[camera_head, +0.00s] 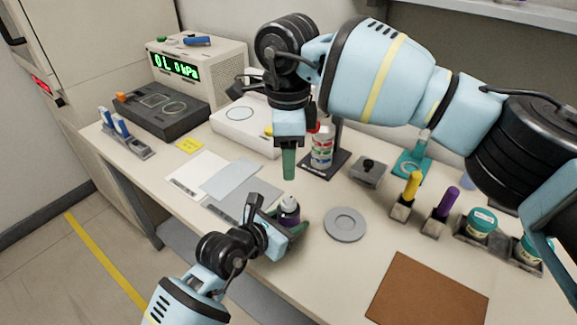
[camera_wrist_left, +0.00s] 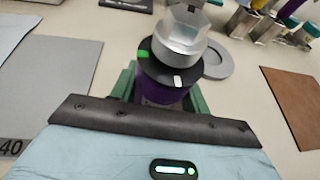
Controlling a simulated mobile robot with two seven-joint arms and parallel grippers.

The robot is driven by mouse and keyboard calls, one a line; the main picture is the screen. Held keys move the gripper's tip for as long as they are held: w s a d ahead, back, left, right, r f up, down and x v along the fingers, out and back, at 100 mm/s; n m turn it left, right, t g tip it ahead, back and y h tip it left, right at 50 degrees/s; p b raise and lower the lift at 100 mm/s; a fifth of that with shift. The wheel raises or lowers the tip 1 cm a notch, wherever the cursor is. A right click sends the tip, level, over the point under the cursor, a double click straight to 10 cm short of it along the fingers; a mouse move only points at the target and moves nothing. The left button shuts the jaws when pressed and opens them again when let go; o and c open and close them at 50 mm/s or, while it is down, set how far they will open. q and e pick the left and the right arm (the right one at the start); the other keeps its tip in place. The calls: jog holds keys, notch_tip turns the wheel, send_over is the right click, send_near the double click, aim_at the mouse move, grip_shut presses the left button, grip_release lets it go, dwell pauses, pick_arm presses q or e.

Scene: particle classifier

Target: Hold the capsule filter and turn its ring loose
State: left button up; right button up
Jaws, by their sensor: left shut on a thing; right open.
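The capsule filter (camera_head: 289,206) stands upright near the table's front edge. In the left wrist view its purple body (camera_wrist_left: 160,94) carries a black ring (camera_wrist_left: 158,72) with a green mark and a white mark. A silver metal top (camera_wrist_left: 181,42) sits above the ring. My left gripper (camera_head: 290,224) is shut around the purple body, with a green finger showing on each side of it in the left wrist view (camera_wrist_left: 160,100). My right gripper (camera_head: 289,172) is open and empty, pointing down above and apart from the filter. Its fingers overlap in the head view.
A grey round dish (camera_head: 345,225) lies right of the filter, and a brown mat (camera_head: 428,292) is at the front right. Grey plates (camera_head: 232,178) lie to the left. Yellow (camera_head: 411,188) and purple (camera_head: 446,203) handled tools stand in holders at the right.

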pick_arm(q)
jog(key=o, duration=1.6)
jog(key=shift+c, duration=0.2)
jog(key=v, duration=1.2)
jog(key=shift+r, duration=0.1)
